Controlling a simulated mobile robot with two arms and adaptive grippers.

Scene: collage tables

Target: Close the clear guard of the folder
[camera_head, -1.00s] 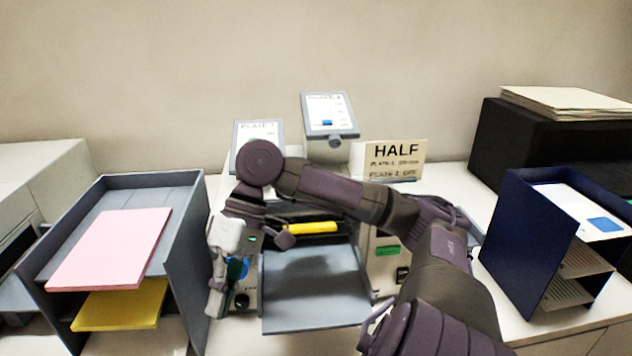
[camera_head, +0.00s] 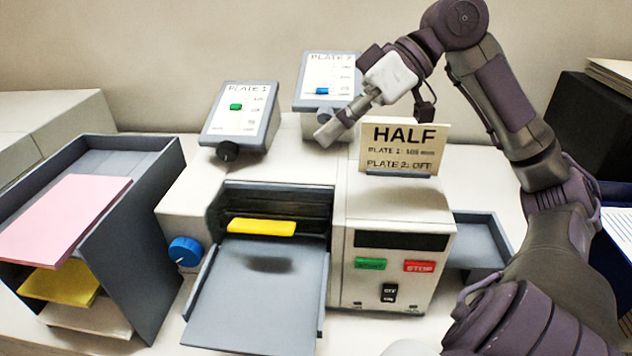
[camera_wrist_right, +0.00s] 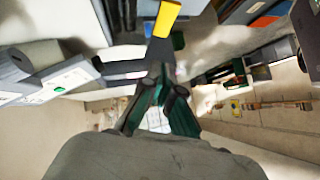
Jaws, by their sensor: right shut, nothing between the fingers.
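The folder (camera_head: 185,212) is a white machine in the head view with a grey feed tray (camera_head: 255,310) in front. Its dark opening (camera_head: 305,208) has a yellow bar (camera_head: 262,227) across it. I cannot make out a separate clear guard there, so I cannot tell how it stands. My right gripper (camera_head: 328,133) is shut and empty, raised above the back of the folder. It overlaps the lower part of the PLATE 2 panel (camera_head: 312,97); I cannot tell if it touches. Its fingers also show in the right wrist view (camera_wrist_right: 162,78). My left gripper is out of view.
The PLATE 1 panel (camera_head: 240,112) stands at the back left with a dark knob below. A HALF sign (camera_head: 402,148) stands on the folder above its green and red buttons. A blue knob (camera_head: 185,251) is on its left side. A grey paper rack (camera_head: 150,235) stands left.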

